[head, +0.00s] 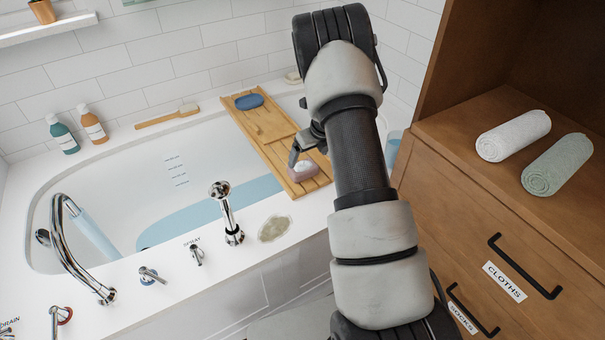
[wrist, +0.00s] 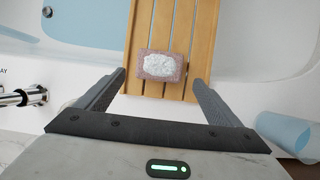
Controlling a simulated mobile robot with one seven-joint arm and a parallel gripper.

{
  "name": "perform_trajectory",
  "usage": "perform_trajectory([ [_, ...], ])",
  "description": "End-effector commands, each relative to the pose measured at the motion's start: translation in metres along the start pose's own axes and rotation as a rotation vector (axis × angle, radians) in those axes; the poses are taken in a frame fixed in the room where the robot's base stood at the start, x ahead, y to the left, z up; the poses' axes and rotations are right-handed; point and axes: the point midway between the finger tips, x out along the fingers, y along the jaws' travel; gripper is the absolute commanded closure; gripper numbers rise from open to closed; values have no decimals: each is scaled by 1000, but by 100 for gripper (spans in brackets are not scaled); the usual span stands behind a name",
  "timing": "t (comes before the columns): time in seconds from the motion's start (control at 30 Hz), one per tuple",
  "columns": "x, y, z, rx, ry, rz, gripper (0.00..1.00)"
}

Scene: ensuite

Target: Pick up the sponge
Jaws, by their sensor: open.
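A pinkish block with a white, foamy-looking patch on top, which looks like the sponge (head: 303,173), lies on the near end of the wooden bath tray (head: 267,146). In the wrist view the sponge (wrist: 161,66) lies on the slats, between and slightly beyond the fingertips. My gripper (wrist: 160,78) is open and empty, with one finger to each side of the sponge and a gap on both sides. In the head view my arm hides part of the gripper (head: 303,148), which is just above the sponge. I cannot tell its exact height.
A blue oval item (head: 249,102) lies at the tray's far end. The bathtub (head: 130,165) has chrome fittings, including a hand shower (head: 224,205), left of the tray. A mottled patch (head: 274,229) is on the near rim. A wooden cabinet (head: 480,200) with rolled towels stands right.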

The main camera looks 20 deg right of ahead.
Motion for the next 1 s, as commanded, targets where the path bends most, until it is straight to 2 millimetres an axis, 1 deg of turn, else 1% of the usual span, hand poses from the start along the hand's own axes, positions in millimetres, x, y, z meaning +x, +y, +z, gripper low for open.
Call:
perform_trajectory([
  [0.03, 14, 0, -2, -1, 2, 1, 12],
  [0.1, 25, 0, -1, -1, 0, 0, 12],
  [0.2, 35, 0, 0, -1, -1, 0, 12],
  [0.37, 42, 0, 0, -1, 0, 0, 12],
  [0.47, 50, 0, -2, -1, 0, 0, 12],
  [0.7, 86, 1, -5, -3, 1, 0, 12],
  [0.8, 92, 1, -4, -3, 0, 0, 12],
  [1.0, 91, 1, -3, -2, 0, 0, 12],
])
